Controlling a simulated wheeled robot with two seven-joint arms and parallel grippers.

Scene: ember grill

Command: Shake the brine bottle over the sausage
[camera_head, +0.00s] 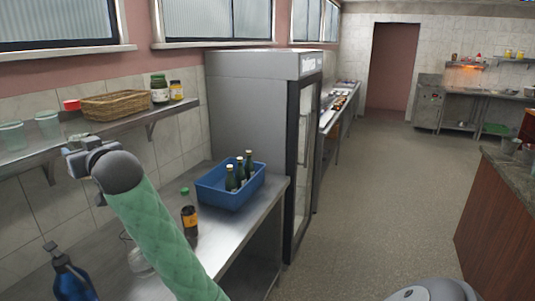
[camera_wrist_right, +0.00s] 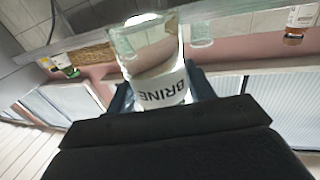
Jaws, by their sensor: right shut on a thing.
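The brine bottle (camera_wrist_right: 150,45) is clear, with a white label reading BRINE upside down in the right wrist view. My right gripper (camera_wrist_right: 162,92) is shut on it, one dark finger on each side. In the head view my right gripper (camera_head: 78,158) is raised at the left near the wall shelf, at the end of the green-sleeved arm. I cannot make out the bottle clearly there. My left gripper is not in view.
The wall shelf (camera_head: 60,152) holds green tumblers, a wicker basket (camera_head: 115,105) and jars. Below, the steel counter (camera_head: 262,205) bears a blue crate (camera_head: 232,198) of dark bottles, a sauce bottle (camera_head: 189,218) and a blue spray bottle (camera_head: 70,280). Floor at the right is clear.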

